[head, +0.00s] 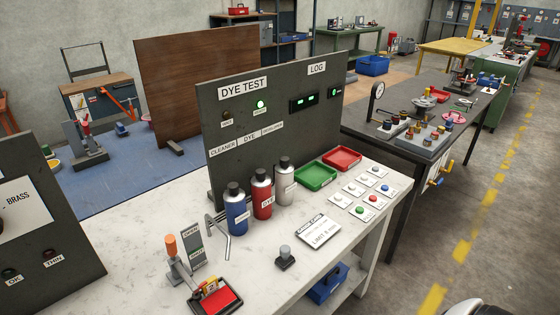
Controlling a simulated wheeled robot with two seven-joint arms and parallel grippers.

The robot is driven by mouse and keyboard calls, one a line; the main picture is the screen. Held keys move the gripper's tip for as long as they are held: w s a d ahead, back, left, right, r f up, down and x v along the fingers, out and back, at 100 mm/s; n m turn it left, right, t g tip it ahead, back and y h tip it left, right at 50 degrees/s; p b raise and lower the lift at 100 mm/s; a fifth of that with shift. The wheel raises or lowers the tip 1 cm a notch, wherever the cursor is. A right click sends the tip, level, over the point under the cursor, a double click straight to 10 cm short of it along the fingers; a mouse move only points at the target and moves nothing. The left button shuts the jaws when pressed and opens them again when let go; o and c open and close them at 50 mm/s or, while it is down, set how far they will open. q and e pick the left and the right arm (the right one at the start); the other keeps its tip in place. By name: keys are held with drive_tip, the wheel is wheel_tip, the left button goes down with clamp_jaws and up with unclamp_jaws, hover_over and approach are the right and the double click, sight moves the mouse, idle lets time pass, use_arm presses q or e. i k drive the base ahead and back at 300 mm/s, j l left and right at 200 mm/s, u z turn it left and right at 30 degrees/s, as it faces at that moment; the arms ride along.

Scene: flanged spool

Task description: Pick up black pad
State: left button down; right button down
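No plain black pad stands out clearly. A black-rimmed pad or tray with a red face (229,306) lies at the front edge of the white table, with a small yellow and red piece (210,287) on it. A small dark square block with a grey knob (285,258) stands to its right, near the table's front. I cannot tell which of these is the black pad. Neither of my grippers is in view.
The white table (130,225) also holds blue, red and grey bottles (262,196), a green tray (315,177), a red tray (342,158), a card (318,232) and an orange-handled tool (172,250). A dark upright panel (220,105) stands behind them.

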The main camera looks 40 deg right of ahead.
sight(285, 260)
drive_tip(key=z, duration=1.2)
drive_tip(key=i+l, duration=0.1)
drive_tip(key=l, duration=0.25)
drive_tip(key=i+l+u, duration=0.15)
drive_tip(key=l, duration=0.25)
drive_tip(key=k, duration=0.05)
